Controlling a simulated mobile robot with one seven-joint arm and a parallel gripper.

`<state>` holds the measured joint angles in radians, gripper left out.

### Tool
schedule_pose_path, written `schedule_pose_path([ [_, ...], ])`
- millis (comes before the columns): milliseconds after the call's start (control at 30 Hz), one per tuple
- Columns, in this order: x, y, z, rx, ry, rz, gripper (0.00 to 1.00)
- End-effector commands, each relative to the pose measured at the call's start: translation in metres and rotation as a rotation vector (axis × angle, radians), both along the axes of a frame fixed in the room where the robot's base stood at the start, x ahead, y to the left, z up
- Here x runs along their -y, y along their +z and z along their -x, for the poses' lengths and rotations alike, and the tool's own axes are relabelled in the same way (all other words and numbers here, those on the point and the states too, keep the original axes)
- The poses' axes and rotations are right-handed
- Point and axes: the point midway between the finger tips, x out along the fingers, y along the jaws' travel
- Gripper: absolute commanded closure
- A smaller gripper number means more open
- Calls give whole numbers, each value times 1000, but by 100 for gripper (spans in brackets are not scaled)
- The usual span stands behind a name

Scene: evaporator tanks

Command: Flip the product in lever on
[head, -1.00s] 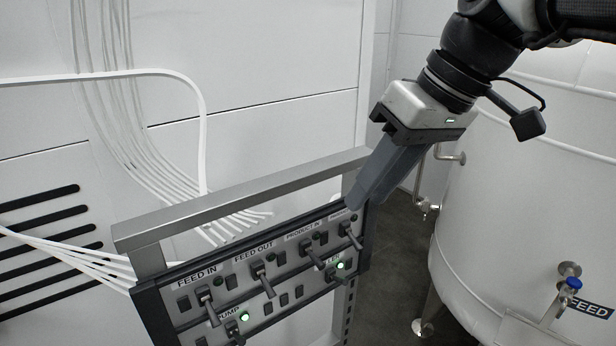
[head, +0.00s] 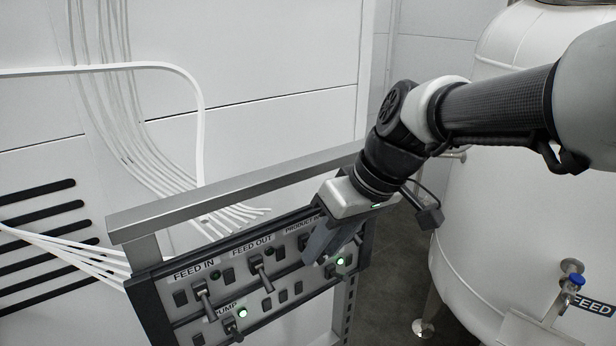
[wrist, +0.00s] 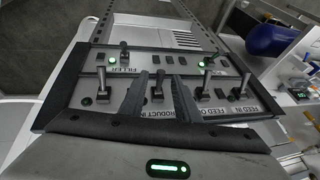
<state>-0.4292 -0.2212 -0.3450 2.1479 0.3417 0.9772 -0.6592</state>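The product in lever (wrist: 158,84) is a dark toggle with a pale tip, above the PRODUCT IN label (wrist: 163,112) in the wrist view. My gripper (wrist: 160,77) is open, with one finger on each side of this lever; contact cannot be told. In the head view my gripper (head: 318,258) reaches down to the panel at the PRODUCT IN spot and hides most of that lever and part of its label. The control panel (head: 160,310) is a tilted grey plate in a dark frame.
Beside it stand the feed out lever (wrist: 207,82) and feed in lever (wrist: 241,86); another lever (wrist: 102,90) is on the other side. A metal rail (head: 230,196) runs above the panel. A white tank (head: 520,220) stands right. White cables (head: 150,160) hang behind.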

Motion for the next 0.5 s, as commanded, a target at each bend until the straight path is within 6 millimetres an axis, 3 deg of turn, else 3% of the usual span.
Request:
schedule_pose_path([
  [167, 0, 0, 0, 0, 0, 0, 70],
  [367, 0, 0, 0, 0, 0, 0, 100],
  [500, 0, 1, 0, -1, 0, 1, 100],
])
